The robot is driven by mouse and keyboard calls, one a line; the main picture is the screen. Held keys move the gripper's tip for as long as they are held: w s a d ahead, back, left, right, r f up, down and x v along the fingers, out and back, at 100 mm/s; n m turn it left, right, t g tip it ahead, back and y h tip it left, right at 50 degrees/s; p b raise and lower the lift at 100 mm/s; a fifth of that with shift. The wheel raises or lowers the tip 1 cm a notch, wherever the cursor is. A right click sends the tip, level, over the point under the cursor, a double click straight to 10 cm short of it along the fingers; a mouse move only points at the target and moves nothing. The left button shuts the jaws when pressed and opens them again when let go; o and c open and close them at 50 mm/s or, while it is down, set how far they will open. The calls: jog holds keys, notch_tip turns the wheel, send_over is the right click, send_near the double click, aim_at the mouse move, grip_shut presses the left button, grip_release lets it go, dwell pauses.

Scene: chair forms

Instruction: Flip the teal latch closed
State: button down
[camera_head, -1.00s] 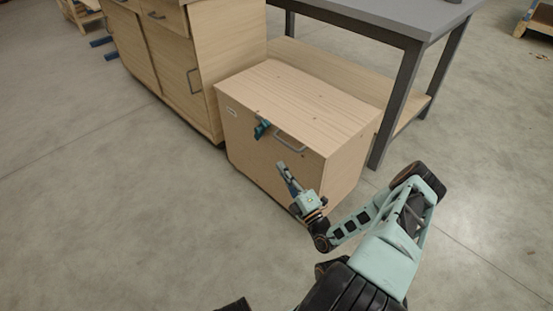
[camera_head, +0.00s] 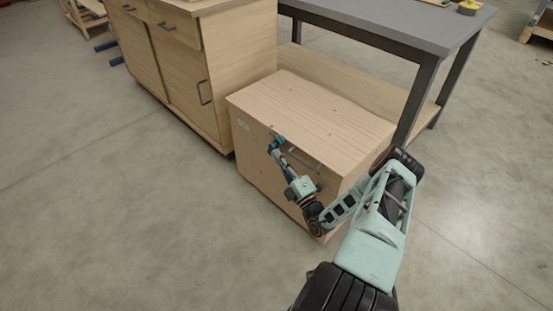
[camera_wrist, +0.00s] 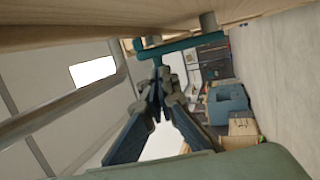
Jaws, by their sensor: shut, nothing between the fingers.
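The teal latch (camera_head: 276,142) is on the front of a light wooden box (camera_head: 330,122), near its top edge and left of the box's grey handle (camera_head: 303,158). In the wrist view the latch (camera_wrist: 190,43) is a teal bar lying across the picture below the wood. My gripper (camera_head: 279,156) is shut and empty, right at the latch and partly covering it. In the wrist view the closed fingertips (camera_wrist: 158,82) are just below the bar. I cannot tell whether they touch it.
The box handle (camera_wrist: 62,112) runs close by on the left of the wrist view. A wooden cabinet (camera_head: 187,70) stands to the left of the box, and a grey-topped table (camera_head: 390,25) behind it. The floor in front is open.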

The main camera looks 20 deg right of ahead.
dwell(0.3)
jog(key=p, duration=0.1)
jog(key=r+g+p, duration=0.1)
jog(key=p, duration=0.1)
jog(key=shift+w+r, duration=0.3)
jog(key=shift+w, duration=0.05)
jog(key=shift+w+a+r+n+g+p, duration=0.1)
jog(key=shift+w+a+r+g+p, duration=0.15)
jog(key=shift+w+p, duration=0.25)
jog(key=shift+w+a+r+n+g+p, duration=0.1)
jog(key=shift+w+a+r+g+p, duration=0.1)
jog(key=shift+w+g+p, duration=0.25)
jog(key=shift+w+a+r+n+g+p, duration=0.15)
jog(key=shift+w+r+g+p, duration=0.1)
jog(key=shift+w+p, duration=0.25)
jog(key=shift+s, duration=0.15)
send_near(271, 145)
jog(key=s, duration=0.2)
jog(key=shift+s+r, duration=0.1)
jog(key=shift+s, duration=0.15)
jog(key=shift+a, duration=0.1)
